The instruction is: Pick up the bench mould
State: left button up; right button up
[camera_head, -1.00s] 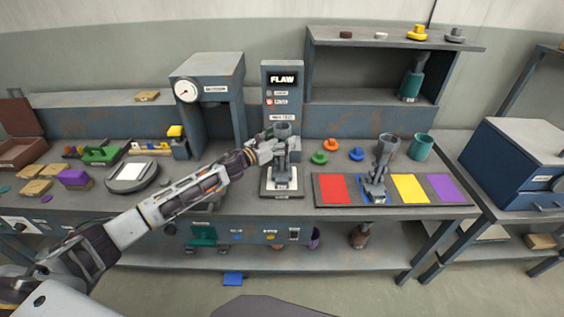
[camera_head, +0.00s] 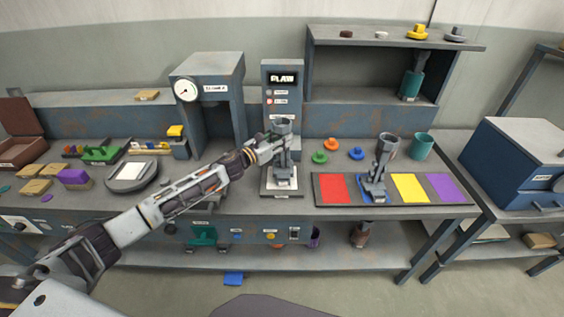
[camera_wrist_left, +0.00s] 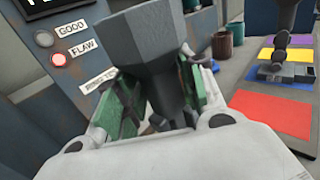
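A grey mould (camera_head: 283,150), with a wide cup-like top on a narrower stem and a foot, stands upright over the pale plate (camera_head: 270,192) of the tester. I take it to be the bench mould. My left gripper (camera_head: 268,147) reaches it from the left at stem height. In the left wrist view, the green-padded fingers (camera_wrist_left: 158,110) are on both sides of the stem, below the wide grey head of the mould (camera_wrist_left: 152,42), and appear closed on it. My right gripper is not in view.
The tester panel (camera_head: 282,88) reads FLAW, with a red lamp lit, right behind the mould. A strip of coloured pads (camera_head: 333,188) lies to the right, with teal (camera_head: 422,147) and brown cups behind. A gauge press (camera_head: 210,75) stands behind my left arm.

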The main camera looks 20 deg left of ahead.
pick_arm(q)
jog(key=shift+r, duration=0.15)
grip_shut()
jog(key=shift+r, duration=0.1)
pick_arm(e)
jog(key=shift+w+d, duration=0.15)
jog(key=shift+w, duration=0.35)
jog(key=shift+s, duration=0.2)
